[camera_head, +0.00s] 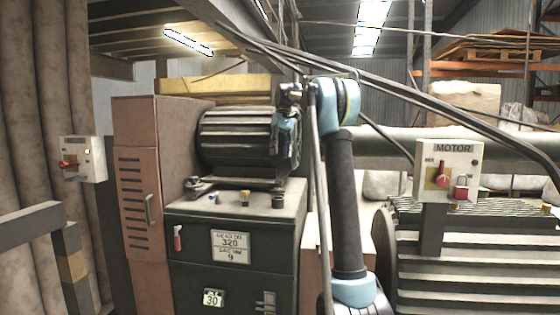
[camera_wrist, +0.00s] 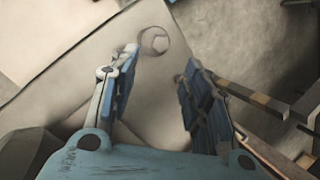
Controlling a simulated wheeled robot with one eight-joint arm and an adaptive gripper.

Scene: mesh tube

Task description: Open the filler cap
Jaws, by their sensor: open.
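My gripper (camera_head: 284,158) hangs over the right part of the dark gear-oil box's top (camera_head: 225,207), in front of the finned motor. The wrist view shows its two blue fingers (camera_wrist: 159,62) spread apart, with nothing between them. Small fittings stand on the box top: a yellow one (camera_head: 245,196), a dark round one (camera_head: 278,201) below my gripper and another (camera_head: 211,200) at left. I cannot tell for sure which is the filler cap. In the wrist view a round, pale-centred fitting (camera_wrist: 154,40) lies on the light surface just beyond the fingertips, apart from them.
The finned motor (camera_head: 235,142) stands close behind my gripper. A reddish cabinet (camera_head: 137,190) is at left. A MOTOR switch box (camera_head: 448,172) and a large ribbed housing (camera_head: 470,265) are at right. A striped bar (camera_wrist: 255,97) passes right of the fingers in the wrist view.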

